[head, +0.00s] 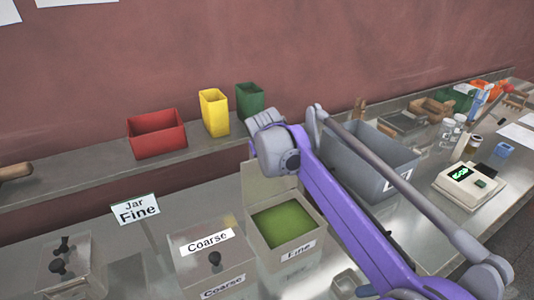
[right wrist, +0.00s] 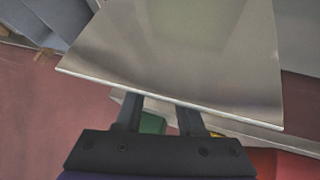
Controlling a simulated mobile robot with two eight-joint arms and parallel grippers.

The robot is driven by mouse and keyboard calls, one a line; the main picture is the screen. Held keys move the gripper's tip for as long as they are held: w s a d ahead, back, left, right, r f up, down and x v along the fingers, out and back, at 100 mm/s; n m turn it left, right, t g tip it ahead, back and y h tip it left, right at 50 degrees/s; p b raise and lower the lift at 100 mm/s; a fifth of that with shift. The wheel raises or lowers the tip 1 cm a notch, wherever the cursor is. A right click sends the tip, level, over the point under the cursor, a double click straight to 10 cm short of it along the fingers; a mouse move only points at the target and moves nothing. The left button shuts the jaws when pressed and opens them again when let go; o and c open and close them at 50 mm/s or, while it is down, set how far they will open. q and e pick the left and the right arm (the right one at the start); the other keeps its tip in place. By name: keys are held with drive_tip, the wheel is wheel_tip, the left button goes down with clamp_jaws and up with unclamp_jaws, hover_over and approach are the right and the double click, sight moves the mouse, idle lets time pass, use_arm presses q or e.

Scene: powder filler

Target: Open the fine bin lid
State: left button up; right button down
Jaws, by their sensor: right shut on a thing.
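The fine bin (head: 285,255), labelled "Fine", stands open in the head view, with green powder (head: 284,222) inside. Its metal lid (head: 262,185) is swung up at the back of the bin. My right arm reaches over from the right, and its wrist is above and behind the lid. The right fingers are hidden in the head view. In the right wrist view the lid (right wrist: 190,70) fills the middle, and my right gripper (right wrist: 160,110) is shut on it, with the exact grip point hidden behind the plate. My left gripper is in neither view.
The coarse bin (head: 210,265) stands closed, left of the fine bin. A grey crate (head: 365,165) is to the right, under my arm. Red (head: 157,135), yellow (head: 214,115) and green (head: 250,100) containers stand on the back ledge. A scale (head: 470,185) is far right.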

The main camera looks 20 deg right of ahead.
drive_tip(key=c, duration=0.5)
unclamp_jaws()
drive_tip(key=shift+a+f, duration=0.15)
drive_tip(key=shift+a, duration=0.05)
drive_tip(key=shift+c, duration=0.2)
drive_tip(key=shift+s+r, duration=0.1)
drive_tip(key=shift+r, duration=0.1)
drive_tip(key=v, duration=1)
drive_tip(key=shift+s+r, duration=0.2)
drive_tip(key=shift+f, duration=0.1)
